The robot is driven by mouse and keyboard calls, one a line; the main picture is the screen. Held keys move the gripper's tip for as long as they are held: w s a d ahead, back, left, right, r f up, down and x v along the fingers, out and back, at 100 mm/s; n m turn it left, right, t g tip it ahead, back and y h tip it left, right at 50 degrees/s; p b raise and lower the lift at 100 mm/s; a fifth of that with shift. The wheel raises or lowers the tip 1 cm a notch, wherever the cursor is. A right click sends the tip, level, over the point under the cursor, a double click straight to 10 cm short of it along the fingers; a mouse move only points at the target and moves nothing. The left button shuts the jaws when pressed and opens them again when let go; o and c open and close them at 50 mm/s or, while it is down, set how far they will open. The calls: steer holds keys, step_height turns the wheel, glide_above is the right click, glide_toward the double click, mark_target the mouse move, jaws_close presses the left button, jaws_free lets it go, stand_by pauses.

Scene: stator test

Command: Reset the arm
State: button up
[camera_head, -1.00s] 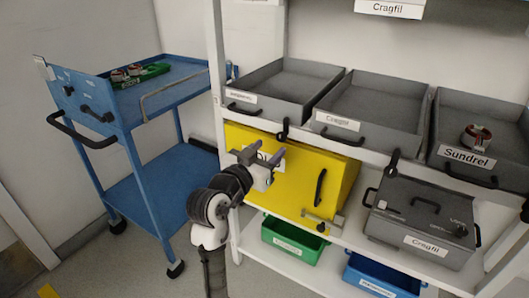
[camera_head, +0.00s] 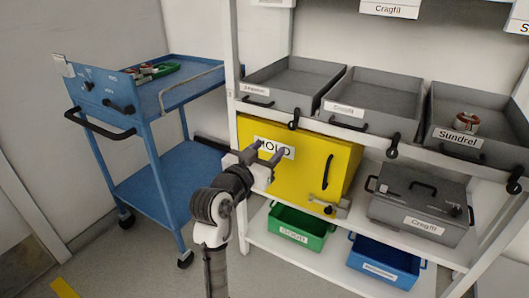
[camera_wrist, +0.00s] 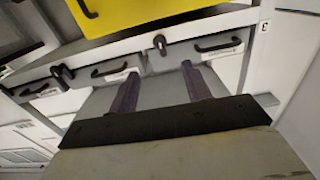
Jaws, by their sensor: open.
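My gripper (camera_head: 269,151) is open and empty, at the end of my raised arm in the head view. It appears in front of the upper left part of a yellow cabinet (camera_head: 337,165), partly covering its white label. I cannot tell the gap between them. In the wrist view my gripper (camera_wrist: 160,88) shows two dark fingers spread apart with nothing between them.
A white shelf rack (camera_head: 232,60) holds grey trays (camera_head: 357,98), a closed grey case (camera_head: 420,206), a green bin (camera_head: 298,230) and a blue bin (camera_head: 384,262). A blue cart (camera_head: 150,190) stands left. Floor is clear between cart and rack.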

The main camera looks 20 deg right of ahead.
steer(key=shift+s+a, duration=0.15)
steer(key=shift+a, duration=0.05)
stand_by(0.4)
